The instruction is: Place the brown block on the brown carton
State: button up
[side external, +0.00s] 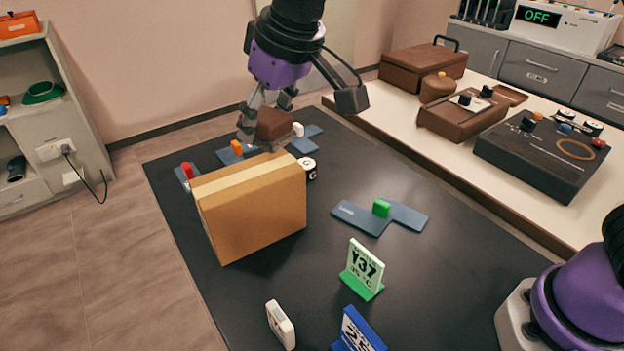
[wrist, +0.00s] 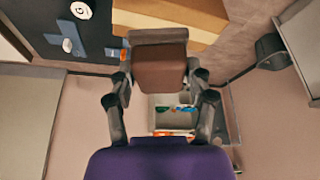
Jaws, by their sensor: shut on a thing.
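My gripper (side external: 262,122) is shut on the brown block (side external: 276,124). In the side external view the block is just above the far top edge of the brown carton (side external: 255,218); I cannot tell whether they touch. In the wrist view the brown block (wrist: 159,66) sits between my fingers, with the carton (wrist: 195,12) beyond it at the top. The carton is a tan cardboard box with a paler tape strip, standing on the black table (side external: 330,260). My gripper hides part of the block.
A green sign (side external: 364,268), a blue sign (side external: 358,332) and a white piece (side external: 280,324) stand in front. Small red, orange and white pieces stand behind the carton. A white bench (side external: 400,120) with cases is at the back right.

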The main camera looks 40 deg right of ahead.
jog(key=s+a+r+n, duration=0.1)
jog(key=s+a+r, duration=0.3)
jog(key=s+a, duration=0.35)
send_over(241, 172)
jog(key=s, duration=0.1)
jog(key=f, duration=0.6)
jog(key=shift+s+d+f, duration=0.2)
jog(key=shift+d+f, duration=0.1)
jog(key=shift+f, duration=2.05)
jog(key=shift+f, duration=0.15)
jog(key=o, duration=1.1)
jog(key=shift+o, duration=0.2)
